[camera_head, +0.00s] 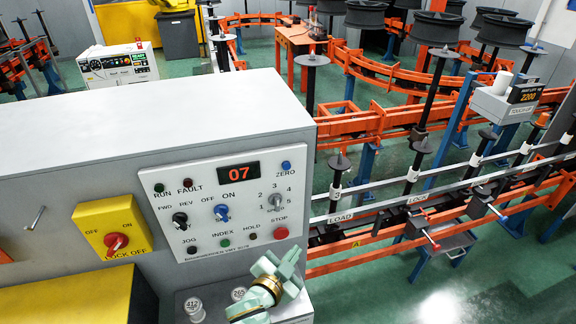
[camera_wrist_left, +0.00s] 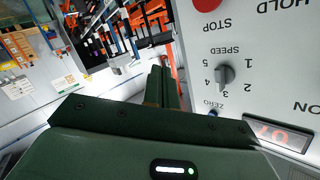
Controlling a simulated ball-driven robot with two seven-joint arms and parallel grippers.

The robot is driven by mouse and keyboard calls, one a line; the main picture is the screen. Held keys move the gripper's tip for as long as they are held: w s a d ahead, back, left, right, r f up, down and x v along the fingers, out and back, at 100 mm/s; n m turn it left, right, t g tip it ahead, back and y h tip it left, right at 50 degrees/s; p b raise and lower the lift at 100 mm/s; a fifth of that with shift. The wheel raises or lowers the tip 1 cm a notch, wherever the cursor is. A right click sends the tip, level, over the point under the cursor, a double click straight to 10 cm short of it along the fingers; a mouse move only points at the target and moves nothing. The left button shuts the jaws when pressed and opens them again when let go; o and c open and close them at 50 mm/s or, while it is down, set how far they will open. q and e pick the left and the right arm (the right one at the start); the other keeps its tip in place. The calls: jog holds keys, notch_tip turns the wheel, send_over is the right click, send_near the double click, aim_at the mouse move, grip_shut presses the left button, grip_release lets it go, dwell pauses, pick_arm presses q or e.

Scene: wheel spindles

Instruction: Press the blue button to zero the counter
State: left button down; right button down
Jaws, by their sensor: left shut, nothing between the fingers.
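The blue ZERO button (camera_head: 286,165) is at the upper right of the grey control panel (camera_head: 160,230). It also shows in the left wrist view (camera_wrist_left: 213,113), small and beside the fingers. The counter (camera_head: 239,173) left of it reads 07 in red digits; part of it shows upside down in the left wrist view (camera_wrist_left: 275,134). My left gripper (camera_head: 291,260) is shut and empty, in front of the panel's lower right, below the button. In the left wrist view its closed fingers (camera_wrist_left: 163,88) appear left of the button, apart from it in the picture. My right gripper is out of view.
The red STOP button (camera_head: 281,233) and the speed knob (camera_head: 275,202) lie between my gripper and the ZERO button. A yellow lock-off switch (camera_head: 112,228) is at the left. Orange rails with wheel spindles (camera_head: 420,150) stand beyond the cabinet.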

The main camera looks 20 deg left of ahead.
aim_at(286, 166)
pick_arm(q)
notch_tip(286, 166, up, 16)
jog(key=w+m+t, duration=0.1)
jog(key=t, duration=0.2)
jog(key=shift+w+d+m+t+h, duration=0.15)
jog(key=shift+d+m+t+h, duration=0.15)
jog(key=shift+d+t+h, duration=0.1)
jog(key=shift+w+a, duration=0.85)
jog(key=shift+w, duration=0.35)
jog(key=shift+w+a, duration=0.8)
jog(key=shift+w, duration=0.45)
jog(key=shift+w+a, duration=0.85)
jog(key=shift+w, duration=0.35)
jog(key=shift+w, duration=0.15)
jog(key=shift+w+a, duration=0.2)
jog(key=shift+a, duration=0.05)
jog(key=shift+w+a, duration=0.25)
jog(key=shift+w, duration=0.15)
jog(key=shift+s+d+p, duration=0.15)
jog(key=shift+p, duration=0.15)
jog(key=shift+s+d, duration=0.35)
jog(key=shift+s, duration=0.25)
